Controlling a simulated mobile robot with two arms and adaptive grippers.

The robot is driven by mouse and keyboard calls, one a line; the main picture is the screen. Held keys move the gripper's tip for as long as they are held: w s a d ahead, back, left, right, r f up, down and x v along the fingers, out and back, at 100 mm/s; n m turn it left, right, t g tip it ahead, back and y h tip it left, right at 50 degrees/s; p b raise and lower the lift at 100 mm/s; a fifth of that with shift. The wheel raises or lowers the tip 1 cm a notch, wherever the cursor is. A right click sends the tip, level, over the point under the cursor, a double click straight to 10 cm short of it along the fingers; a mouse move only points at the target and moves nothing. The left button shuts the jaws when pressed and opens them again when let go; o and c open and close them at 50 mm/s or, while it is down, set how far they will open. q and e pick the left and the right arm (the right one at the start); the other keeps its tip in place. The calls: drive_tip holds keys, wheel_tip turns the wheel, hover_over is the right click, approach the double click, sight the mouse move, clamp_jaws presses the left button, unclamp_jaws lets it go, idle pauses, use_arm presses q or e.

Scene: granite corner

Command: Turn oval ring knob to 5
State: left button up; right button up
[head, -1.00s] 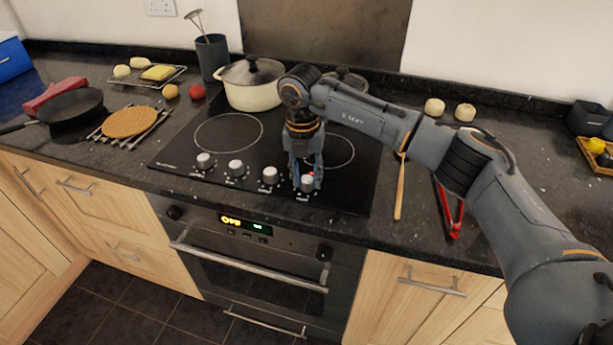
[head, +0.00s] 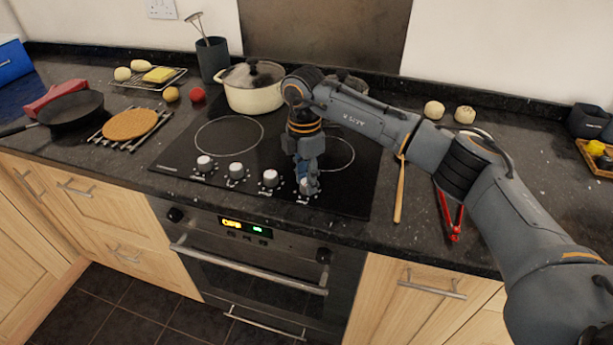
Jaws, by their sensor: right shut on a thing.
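A row of silver-white knobs sits along the front edge of the black hob (head: 185,165). The rightmost knob (head: 307,187) is mostly hidden by my right gripper (head: 307,183), which points down from above and is shut on it. Three other knobs stand clear to its left: the left one (head: 204,163), the middle one (head: 236,170) and the one nearest my gripper (head: 270,178). The number marks around the knobs are too small to read, so the held knob's setting cannot be told. My left gripper is not in view.
A cream pot (head: 252,88) with a lid stands at the back of the hob, and another pot is partly behind my right arm. A wooden utensil (head: 400,190) and red tongs (head: 449,212) lie to the right. A dark pan (head: 70,108) is at the left.

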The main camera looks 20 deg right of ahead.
drive_tip(key=shift+f+m, duration=0.1)
drive_tip(key=shift+m, duration=0.8)
drive_tip(key=o, duration=1.1)
drive_tip(key=shift+o, duration=0.2)
drive_tip(key=shift+r, duration=0.35)
wheel_tip(320, 180, up, 11)
drive_tip(key=shift+w+r, duration=0.2)
drive_tip(key=shift+w, duration=0.1)
